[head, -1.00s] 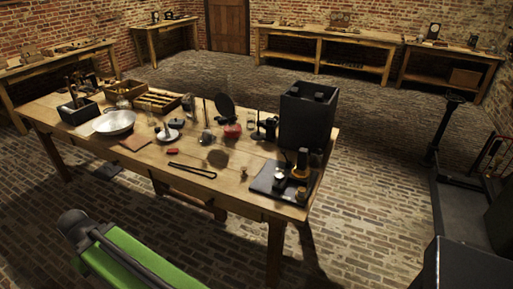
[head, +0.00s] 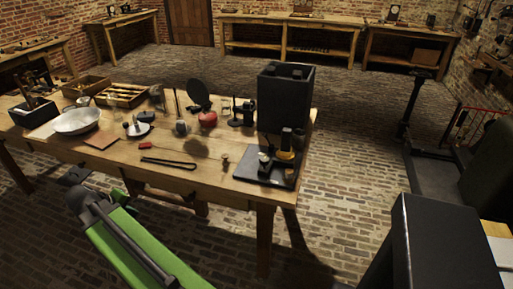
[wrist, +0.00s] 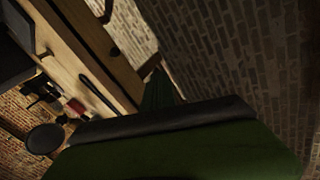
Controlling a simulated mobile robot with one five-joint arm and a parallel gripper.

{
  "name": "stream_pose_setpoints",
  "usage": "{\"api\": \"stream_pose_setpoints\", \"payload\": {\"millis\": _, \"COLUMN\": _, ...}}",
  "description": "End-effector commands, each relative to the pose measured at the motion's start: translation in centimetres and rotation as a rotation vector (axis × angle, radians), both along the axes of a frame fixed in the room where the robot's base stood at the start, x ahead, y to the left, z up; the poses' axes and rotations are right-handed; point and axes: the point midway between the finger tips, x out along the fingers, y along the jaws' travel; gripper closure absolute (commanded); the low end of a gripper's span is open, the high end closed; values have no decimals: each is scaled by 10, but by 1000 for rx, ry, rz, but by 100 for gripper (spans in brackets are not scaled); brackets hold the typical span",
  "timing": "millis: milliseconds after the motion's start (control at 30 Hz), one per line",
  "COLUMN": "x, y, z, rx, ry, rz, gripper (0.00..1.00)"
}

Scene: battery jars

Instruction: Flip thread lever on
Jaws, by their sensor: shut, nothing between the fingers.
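A dark base plate (head: 247,175) lies at the front right corner of the wooden workbench. A small device with a yellow and black upright part (head: 286,150) stands on it. No lever can be made out with certainty at this size. My green arm (head: 140,245) reaches up from the bottom of the head view, short of the bench's front edge. It also fills the lower part of the wrist view (wrist: 180,150). My gripper's fingers cannot be made out in either view.
A tall black box (head: 284,100) stands behind the plate. A large black block (head: 440,240) stands at the lower right. Brick floor lies open between.

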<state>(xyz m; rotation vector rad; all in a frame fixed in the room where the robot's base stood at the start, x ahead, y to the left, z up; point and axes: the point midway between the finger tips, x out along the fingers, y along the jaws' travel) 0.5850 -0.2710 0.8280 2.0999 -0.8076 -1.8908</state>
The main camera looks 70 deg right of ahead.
Motion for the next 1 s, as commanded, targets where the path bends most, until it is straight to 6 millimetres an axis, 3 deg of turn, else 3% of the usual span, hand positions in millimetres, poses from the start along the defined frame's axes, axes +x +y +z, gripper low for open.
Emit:
{"api": "stream_pose_setpoints", "payload": {"millis": 33, "x": -14, "y": -67, "z": -21, "rx": -120, "ry": 2, "rz": -59, "gripper": 100}}
{"api": "stream_pose_setpoints", "payload": {"millis": 100, "x": -42, "y": -151, "z": -16, "rx": -300, "ry": 25, "rz": -121, "gripper": 100}}
{"api": "stream_pose_setpoints", "payload": {"millis": 200, "x": -94, "y": -253, "z": 1, "rx": -543, "ry": 94, "rz": -185, "gripper": 100}}
{"api": "stream_pose_setpoints", "payload": {"millis": 300, "x": -147, "y": -326, "z": 22, "rx": -740, "ry": 189, "rz": -218, "gripper": 100}}
{"api": "stream_pose_setpoints", "payload": {"millis": 400, "x": -187, "y": -370, "z": 41, "rx": -872, "ry": 279, "rz": -227, "gripper": 100}}
{"api": "stream_pose_setpoints", "payload": {"millis": 533, "x": -210, "y": -392, "z": 57, "rx": -948, "ry": 340, "rz": -224, "gripper": 100}}
{"api": "stream_pose_setpoints", "payload": {"millis": 867, "x": -212, "y": -394, "z": 63, "rx": -957, "ry": 347, "rz": -223, "gripper": 100}}
{"api": "stream_pose_setpoints", "payload": {"millis": 1000, "x": -215, "y": -406, "z": 62, "rx": -955, "ry": 347, "rz": -225, "gripper": 100}}
